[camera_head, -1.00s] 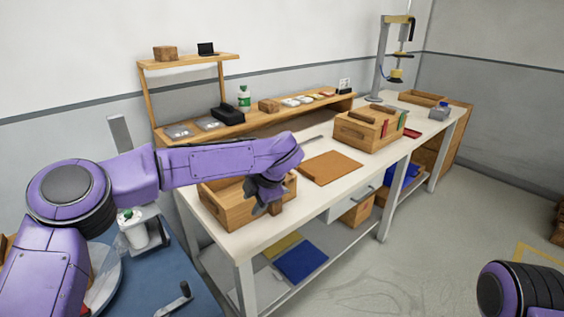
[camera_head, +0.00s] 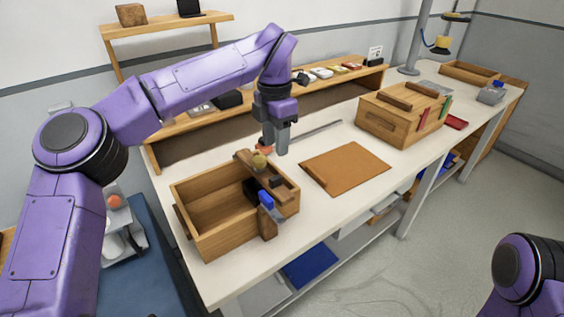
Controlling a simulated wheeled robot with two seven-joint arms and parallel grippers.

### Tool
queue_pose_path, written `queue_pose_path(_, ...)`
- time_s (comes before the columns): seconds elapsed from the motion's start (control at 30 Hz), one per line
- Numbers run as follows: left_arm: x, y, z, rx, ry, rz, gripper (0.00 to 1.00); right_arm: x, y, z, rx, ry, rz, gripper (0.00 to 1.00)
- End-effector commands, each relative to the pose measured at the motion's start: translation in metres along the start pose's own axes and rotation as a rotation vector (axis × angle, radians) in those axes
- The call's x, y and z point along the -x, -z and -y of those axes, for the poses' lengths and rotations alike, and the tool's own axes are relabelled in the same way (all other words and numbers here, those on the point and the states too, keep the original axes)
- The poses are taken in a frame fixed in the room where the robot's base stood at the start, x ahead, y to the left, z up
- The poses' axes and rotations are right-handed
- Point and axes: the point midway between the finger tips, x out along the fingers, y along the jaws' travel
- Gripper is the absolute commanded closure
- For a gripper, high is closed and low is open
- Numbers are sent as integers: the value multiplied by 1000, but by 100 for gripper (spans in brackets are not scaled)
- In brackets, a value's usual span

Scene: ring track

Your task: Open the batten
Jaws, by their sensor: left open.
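A wooden batten (camera_head: 274,185) lies across the right part of an open wooden box (camera_head: 222,230) at the near left of the workbench. A round olive knob (camera_head: 259,161) sits near its far end. A clamp-like piece with a blue handle (camera_head: 266,199) and a wooden block (camera_head: 267,226) are at the box's near right side. My left gripper (camera_head: 275,148) points down just beyond the batten's far end, apart from the knob as far as I can see. It is open and looks empty. My right gripper is out of view; only part of my right arm shows at lower right.
A brown board (camera_head: 346,168) lies to the right of the box. A lidded wooden box (camera_head: 398,116) stands farther along the bench. A thin metal rod (camera_head: 317,132) lies behind the board. A raised wooden shelf (camera_head: 190,132) runs along the back.

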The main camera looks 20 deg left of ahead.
Motion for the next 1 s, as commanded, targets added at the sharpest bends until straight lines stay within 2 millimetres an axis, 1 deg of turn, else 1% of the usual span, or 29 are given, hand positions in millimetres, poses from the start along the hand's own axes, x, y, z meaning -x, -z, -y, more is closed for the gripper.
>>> queue_pose_path(0.1, -24, 1, 4, -7, 2, -1, 57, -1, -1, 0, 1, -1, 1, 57)
queue_pose_path(0.3, -72, -4, 0, -6, 5, -5, 57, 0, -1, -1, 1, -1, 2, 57)
queue_pose_path(0.4, -88, -4, -1, -5, 4, -6, 57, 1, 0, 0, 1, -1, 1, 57)
queue_pose_path(0.53, -97, -4, -2, -3, 4, -4, 57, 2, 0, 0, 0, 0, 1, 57)
queue_pose_path(0.77, -99, -3, -2, -1, 2, -3, 57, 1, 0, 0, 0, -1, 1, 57)
queue_pose_path(0.8, -99, -3, -2, -1, 2, -3, 64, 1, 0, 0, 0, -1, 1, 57)
queue_pose_path(0.83, -99, -3, -2, -1, 2, -3, 74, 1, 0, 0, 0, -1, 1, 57)
queue_pose_path(0.87, -99, -3, -2, -1, 2, -4, 84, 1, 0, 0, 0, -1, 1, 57)
queue_pose_path(0.9, -99, -3, -2, -1, 3, -4, 96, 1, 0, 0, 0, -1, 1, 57)
queue_pose_path(0.93, -99, -3, -2, -1, 3, -4, 100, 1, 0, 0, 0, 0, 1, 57)
queue_pose_path(1.0, -99, -3, -2, -2, 2, -4, 100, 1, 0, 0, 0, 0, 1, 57)
